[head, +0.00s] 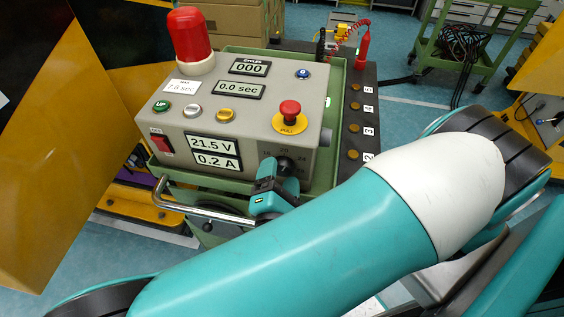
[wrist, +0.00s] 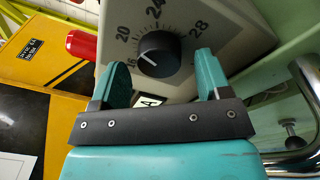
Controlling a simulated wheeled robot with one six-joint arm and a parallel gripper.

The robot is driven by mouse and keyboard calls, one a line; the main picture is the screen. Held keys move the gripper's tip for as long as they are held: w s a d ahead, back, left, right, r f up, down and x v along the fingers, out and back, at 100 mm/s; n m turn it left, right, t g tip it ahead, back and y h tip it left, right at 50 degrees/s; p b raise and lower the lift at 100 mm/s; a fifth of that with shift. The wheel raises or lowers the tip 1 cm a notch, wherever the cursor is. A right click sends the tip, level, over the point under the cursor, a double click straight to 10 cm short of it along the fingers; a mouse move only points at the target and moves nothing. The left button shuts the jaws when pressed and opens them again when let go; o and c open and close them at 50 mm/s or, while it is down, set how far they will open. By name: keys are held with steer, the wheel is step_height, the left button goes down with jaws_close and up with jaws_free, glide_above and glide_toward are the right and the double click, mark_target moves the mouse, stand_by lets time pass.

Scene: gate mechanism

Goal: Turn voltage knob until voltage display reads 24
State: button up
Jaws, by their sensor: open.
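The voltage display (head: 212,144) on the front of the grey control box reads 21.5 V. The black voltage knob (wrist: 158,54) sits on a dial face marked 16, 20, 24 and 28. A white mark shows on the knob's left side in the wrist view. In the head view the knob (head: 288,164) is partly hidden by my gripper. My gripper (head: 270,177) is open and empty in front of the knob. In the wrist view its teal fingers (wrist: 161,76) are spread, one toward each side of the knob. I cannot tell whether either touches it.
A current display (head: 217,161) reads 0.2 A. A red emergency button (head: 289,112), a red rocker switch (head: 161,142) and a red lamp (head: 189,40) are on the box. A metal rail (head: 205,213) runs below its front, close to my gripper.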

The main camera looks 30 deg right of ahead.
steer(key=shift+w+d, duration=0.3)
steer(key=shift+w, duration=0.05)
steer(key=shift+c, duration=0.4)
steer(key=c, duration=0.8)
steer(key=shift+c, duration=0.2)
steer(key=m, duration=0.4)
steer(key=shift+m+h, duration=0.3)
steer(key=shift+m, duration=1.8)
